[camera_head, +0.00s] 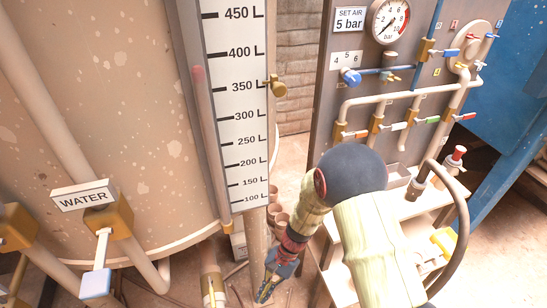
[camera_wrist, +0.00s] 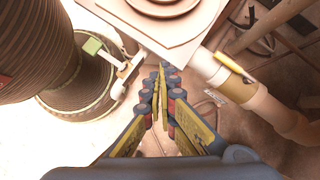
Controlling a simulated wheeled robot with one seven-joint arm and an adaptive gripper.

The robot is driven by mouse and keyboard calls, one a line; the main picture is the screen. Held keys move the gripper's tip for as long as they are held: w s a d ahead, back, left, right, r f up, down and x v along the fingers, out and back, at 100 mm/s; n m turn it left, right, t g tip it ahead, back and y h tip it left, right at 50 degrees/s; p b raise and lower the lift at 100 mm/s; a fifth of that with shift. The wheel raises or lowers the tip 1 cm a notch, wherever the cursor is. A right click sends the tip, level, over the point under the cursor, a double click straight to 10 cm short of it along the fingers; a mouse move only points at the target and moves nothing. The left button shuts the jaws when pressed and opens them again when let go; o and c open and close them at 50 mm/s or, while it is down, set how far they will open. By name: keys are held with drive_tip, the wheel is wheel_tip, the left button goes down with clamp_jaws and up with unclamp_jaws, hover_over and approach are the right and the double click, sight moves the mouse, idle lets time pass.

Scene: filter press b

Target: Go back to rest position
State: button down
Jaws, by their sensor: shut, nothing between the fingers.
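My gripper (camera_head: 268,284) hangs low in the middle of the head view, at the end of my arm, pointing down beside the level-gauge post. In the wrist view my gripper (camera_wrist: 163,72) shows its two fingers closed together, with nothing between them. It is apart from the fittings around it. The floor shows below the fingers.
A large tank with a level scale (camera_head: 238,100) stands left. A WATER sign (camera_head: 83,195) sits above a valve handle (camera_head: 97,283). The panel at right carries a pressure gauge (camera_head: 390,20), pipes and coloured valves. A hose (camera_head: 463,220) curves at right. Small pots (camera_head: 281,219) stand behind my gripper.

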drive_tip(key=s+d+r+n+t+h, duration=0.1)
drive_tip(key=s+d+r+n+t, duration=0.1)
drive_tip(key=d+r, duration=0.5)
drive_tip(key=s+d+r+n+t+h, duration=0.2)
drive_tip(key=d+r+t, duration=0.3)
drive_tip(key=r, duration=1.4)
drive_tip(key=s+d+r+n+t+h, duration=0.2)
drive_tip(key=s+d+r+t, duration=0.2)
drive_tip(key=d+r, duration=0.6)
wheel_tip(320, 180, up, 3)
drive_tip(key=shift+s+r+n, duration=0.2)
drive_tip(key=shift+s+n, duration=0.15)
drive_tip(key=shift+n, duration=0.05)
